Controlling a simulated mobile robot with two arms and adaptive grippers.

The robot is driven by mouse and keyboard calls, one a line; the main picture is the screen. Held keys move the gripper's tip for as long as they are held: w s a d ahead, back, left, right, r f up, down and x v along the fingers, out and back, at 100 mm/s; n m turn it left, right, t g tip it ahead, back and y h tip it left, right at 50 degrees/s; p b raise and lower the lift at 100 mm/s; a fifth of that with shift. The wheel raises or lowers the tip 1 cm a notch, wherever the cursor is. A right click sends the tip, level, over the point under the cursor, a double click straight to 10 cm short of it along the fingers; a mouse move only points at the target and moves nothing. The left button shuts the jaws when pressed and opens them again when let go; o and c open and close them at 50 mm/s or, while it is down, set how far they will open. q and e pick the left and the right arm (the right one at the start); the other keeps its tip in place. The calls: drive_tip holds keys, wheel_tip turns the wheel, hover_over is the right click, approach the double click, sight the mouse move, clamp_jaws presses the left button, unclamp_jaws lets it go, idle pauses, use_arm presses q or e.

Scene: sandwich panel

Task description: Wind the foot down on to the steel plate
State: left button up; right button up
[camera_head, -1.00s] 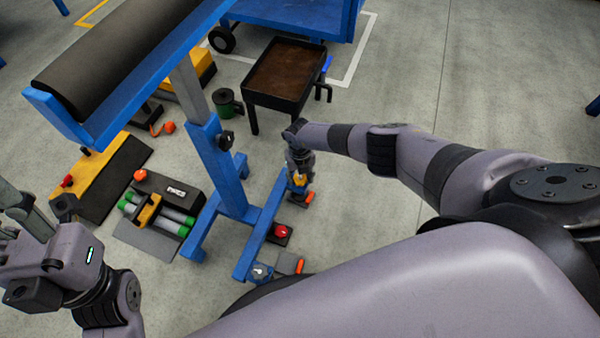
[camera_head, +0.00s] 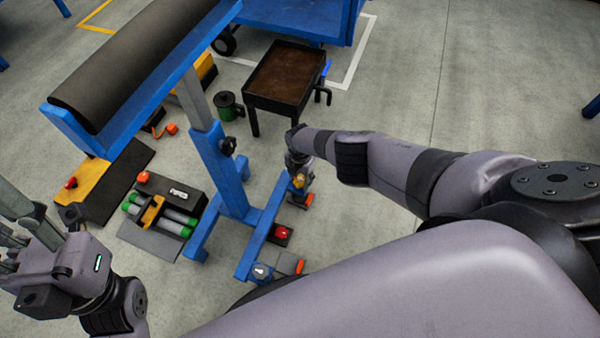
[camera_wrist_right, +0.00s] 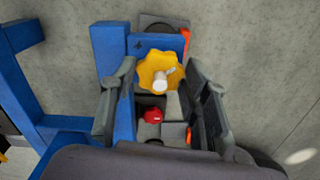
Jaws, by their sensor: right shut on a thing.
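My right gripper (camera_wrist_right: 160,90) has its fingers on both sides of a yellow lobed knob (camera_wrist_right: 158,70) with a pale centre stud. The knob sits over a blue bracket on the stand's foot beam (camera_wrist_right: 110,55). In the head view the right gripper (camera_head: 299,178) reaches down to the far end of this blue beam (camera_head: 262,235). A dark plate with an orange edge (camera_head: 306,200) lies on the floor there and also shows in the wrist view (camera_wrist_right: 152,22). The foot's contact with it is hidden. My left gripper (camera_head: 20,225) is at the left edge, away from the stand.
A red knob (camera_head: 282,233) and a grey plate (camera_head: 262,272) are nearer along the beam. The black roller (camera_head: 135,75) overhangs left. Open floor lies right.

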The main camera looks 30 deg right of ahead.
sight(300, 180)
drive_tip(key=shift+m, duration=0.5)
drive_tip(key=o, duration=1.1)
drive_tip(key=shift+w+d+r, duration=0.1)
drive_tip(key=shift+w+r, duration=0.3)
drive_tip(key=shift+r, duration=0.15)
drive_tip(key=shift+s+r, duration=0.4)
drive_tip(key=shift+r, duration=2.8)
